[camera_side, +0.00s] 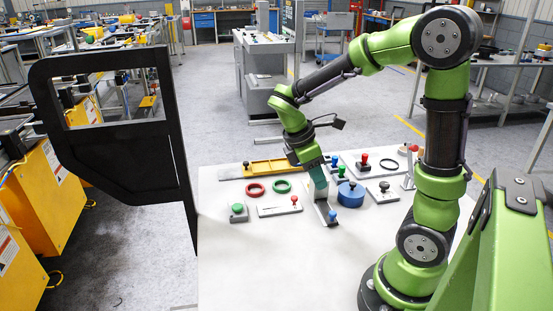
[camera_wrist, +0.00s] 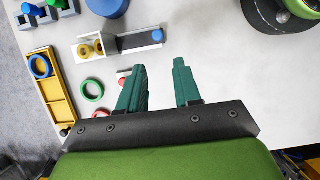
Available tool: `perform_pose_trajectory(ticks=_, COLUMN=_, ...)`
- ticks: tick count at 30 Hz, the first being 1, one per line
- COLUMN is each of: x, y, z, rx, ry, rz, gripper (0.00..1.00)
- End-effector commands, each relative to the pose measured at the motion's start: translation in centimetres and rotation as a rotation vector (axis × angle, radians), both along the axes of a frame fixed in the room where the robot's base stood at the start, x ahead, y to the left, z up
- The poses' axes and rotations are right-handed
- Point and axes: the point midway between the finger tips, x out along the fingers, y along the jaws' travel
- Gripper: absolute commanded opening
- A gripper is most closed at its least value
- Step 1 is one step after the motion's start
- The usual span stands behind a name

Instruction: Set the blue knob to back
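The blue knob (camera_side: 332,214) stands at the near end of a narrow grey track plate (camera_side: 322,207) on the white table. In the wrist view the blue knob (camera_wrist: 157,36) is at the right end of its plate, above and between my fingers in the picture. My gripper (camera_side: 320,184) hangs over the far part of this plate, apart from the knob, and hides some of it. In the wrist view my gripper (camera_wrist: 160,78) is open, with nothing between its teal fingers.
A blue disc (camera_side: 351,196) with a knob is close right of the plate. A red-knob plate (camera_side: 280,209) and green button box (camera_side: 238,213) lie left. Red (camera_side: 255,189) and green (camera_side: 282,186) rings and a yellow tray (camera_side: 270,166) lie behind. The table's front is clear.

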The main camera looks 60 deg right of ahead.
Motion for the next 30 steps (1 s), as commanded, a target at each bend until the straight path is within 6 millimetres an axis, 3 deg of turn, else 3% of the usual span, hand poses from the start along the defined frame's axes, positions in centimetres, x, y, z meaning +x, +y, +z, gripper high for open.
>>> perform_pose_trajectory(ticks=3, x=0.7, y=0.6, z=2.0, rx=-0.001, ry=-0.003, rz=0.001, gripper=0.33)
perform_pose_trajectory(ticks=9, x=1.1, y=1.1, z=3.7, rx=0.000, ry=0.000, rz=0.001, gripper=0.33)
perform_pose_trajectory(ticks=22, x=1.2, y=1.1, z=3.9, rx=-0.007, ry=-0.008, rz=-0.021, gripper=0.33)
perform_pose_trajectory(ticks=26, x=1.6, y=1.6, z=3.1, rx=-0.015, ry=-0.075, rz=-0.136, gripper=0.33)
perform_pose_trajectory(ticks=30, x=1.4, y=4.2, z=2.8, rx=0.042, ry=-0.265, rz=-0.385, gripper=0.33)
